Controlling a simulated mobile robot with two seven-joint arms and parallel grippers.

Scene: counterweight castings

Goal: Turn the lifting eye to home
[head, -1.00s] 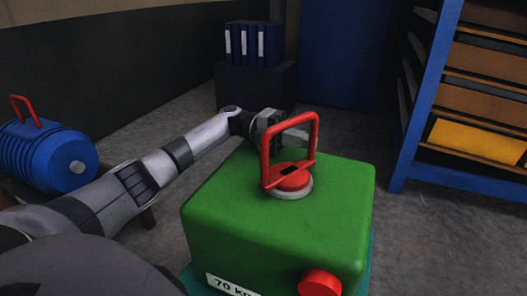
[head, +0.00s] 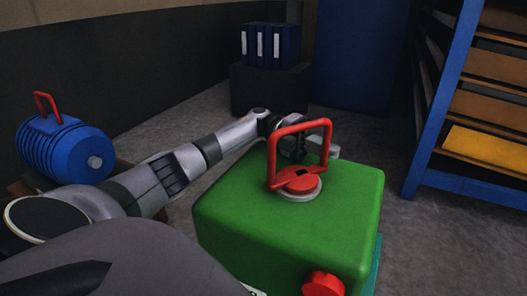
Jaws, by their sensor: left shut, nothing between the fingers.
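The green casting (head: 240,205) stands in the middle, marked by a pale label mostly hidden at its lower front. On its top is the red lifting eye (head: 328,135), an upright rectangular loop on a round red base with a pale ring (head: 300,185). My left gripper (head: 328,152) is just behind the loop at the casting's far edge, partly hidden by it. Its fingers are shut with nothing between them. I cannot tell whether it touches the loop. My right gripper is out of view.
A red knob (head: 323,284) sticks out of the casting's front. A blue ribbed casting (head: 65,150) with a red handle is at left. Blue binders (head: 270,45) stand on a dark cabinet (head: 270,90) behind. A blue-framed shelf (head: 440,110) is at right; bare floor lies between.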

